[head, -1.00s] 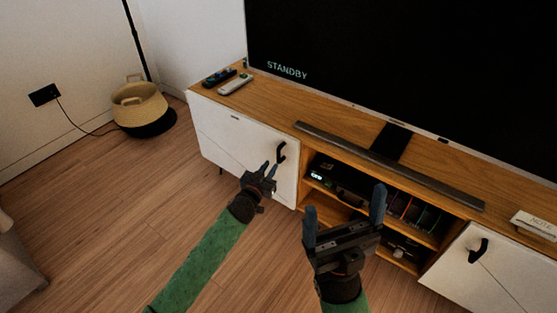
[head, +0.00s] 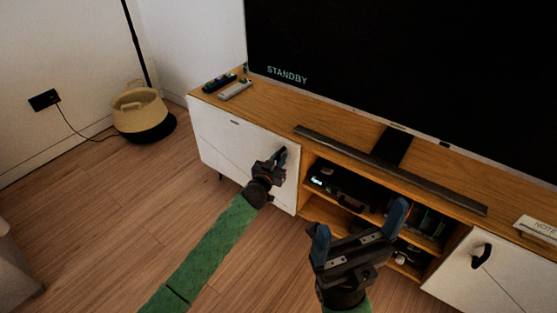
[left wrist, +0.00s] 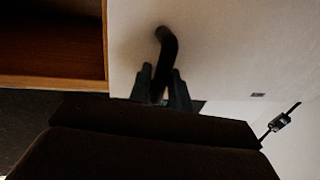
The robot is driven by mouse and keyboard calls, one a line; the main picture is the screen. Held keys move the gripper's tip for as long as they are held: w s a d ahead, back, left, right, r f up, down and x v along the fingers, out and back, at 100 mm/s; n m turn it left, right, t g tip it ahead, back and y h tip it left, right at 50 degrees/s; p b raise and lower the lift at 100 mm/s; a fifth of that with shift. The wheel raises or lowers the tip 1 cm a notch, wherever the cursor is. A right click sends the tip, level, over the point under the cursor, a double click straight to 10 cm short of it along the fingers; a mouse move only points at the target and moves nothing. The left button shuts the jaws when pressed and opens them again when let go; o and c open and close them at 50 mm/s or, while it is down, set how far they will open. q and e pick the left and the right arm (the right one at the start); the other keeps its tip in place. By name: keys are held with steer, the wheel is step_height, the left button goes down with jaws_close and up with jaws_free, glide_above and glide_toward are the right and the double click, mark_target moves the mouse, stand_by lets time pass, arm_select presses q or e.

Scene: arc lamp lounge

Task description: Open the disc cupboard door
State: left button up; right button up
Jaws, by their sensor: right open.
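The white left cupboard door (head: 222,138) of the TV bench is closed, with a dark curved handle near its right edge. My left gripper (head: 274,160) is at this handle and hides most of it in the head view. In the left wrist view the handle (left wrist: 168,45) runs down between the fingertips of my left gripper (left wrist: 161,88). Whether the fingers press on it I cannot tell. My right gripper (head: 360,232) is open and empty, in front of the bench's open shelves. The white right door (head: 500,275) is also closed, with a dark handle (head: 481,256).
The wooden bench top (head: 270,112) carries remotes (head: 236,90), a soundbar (head: 385,168) and a large TV (head: 420,75). The middle shelves hold a dark device (head: 340,180). The floor (head: 110,220) before the left door is clear.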

arm_select(q)
jaws_close()
steer(key=shift+s, duration=0.1)
